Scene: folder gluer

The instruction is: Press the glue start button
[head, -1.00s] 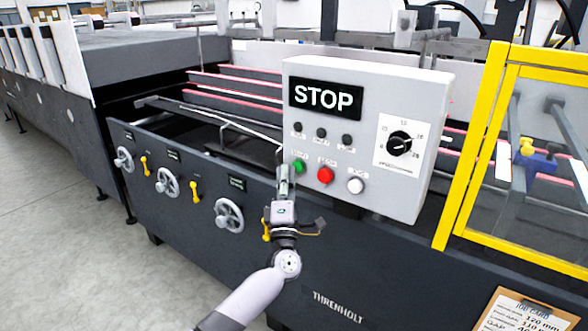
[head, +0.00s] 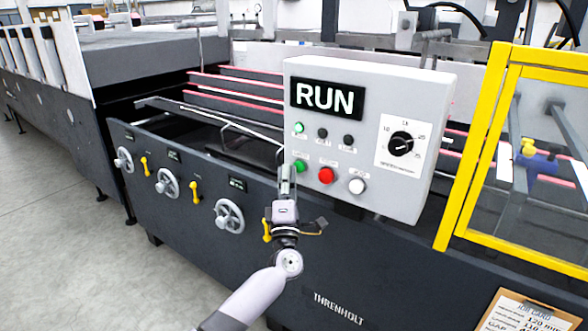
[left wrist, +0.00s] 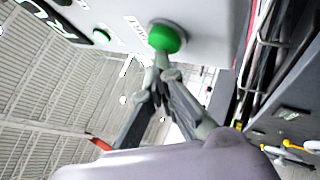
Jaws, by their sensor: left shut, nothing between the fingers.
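The green start button (head: 300,166) is at the lower left of the light grey control box (head: 420,120), beside a red button (head: 326,175) and a white button (head: 357,186). The display (head: 327,99) reads RUN, and a green lamp (head: 299,128) below it is lit. My left gripper (head: 286,172) is shut and empty, just left of the green button. In the left wrist view its closed fingertips (left wrist: 160,68) are at the green button (left wrist: 166,37); I cannot tell whether they touch it. My right gripper is not in view.
A dial (head: 401,144) is on the right of the box. Handwheels (head: 229,216) and yellow levers (head: 195,192) line the dark machine front. A yellow-framed guard (head: 476,150) stands at right, with a clipboard (head: 520,312) below it.

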